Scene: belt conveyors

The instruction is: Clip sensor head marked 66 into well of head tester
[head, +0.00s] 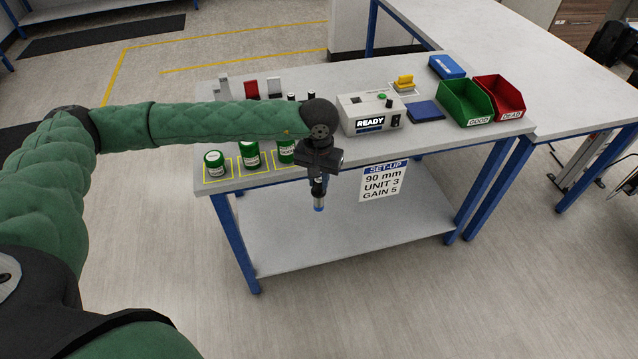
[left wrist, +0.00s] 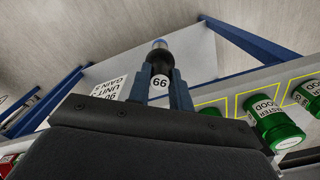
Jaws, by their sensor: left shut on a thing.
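My left gripper (head: 318,180) is shut on the sensor head marked 66 (head: 319,203), a dark cylinder with a blue tip that points down. In the left wrist view the sensor head (left wrist: 160,65) sits between the two fingers, its round white label reading 66. The gripper holds it in front of the table's front edge, above the lower shelf. The head tester (head: 369,113) is a pale box on the table with a READY display and a green button, to the right of and behind the gripper. My right gripper is not in view.
Green jars (head: 215,163) stand in yellow outlined squares at the table's front left. A set-up sign (head: 383,181) hangs at the front edge. A green GOOD bin (head: 466,103) and a red DEAD bin (head: 499,96) stand at the right, near a blue pad (head: 426,111).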

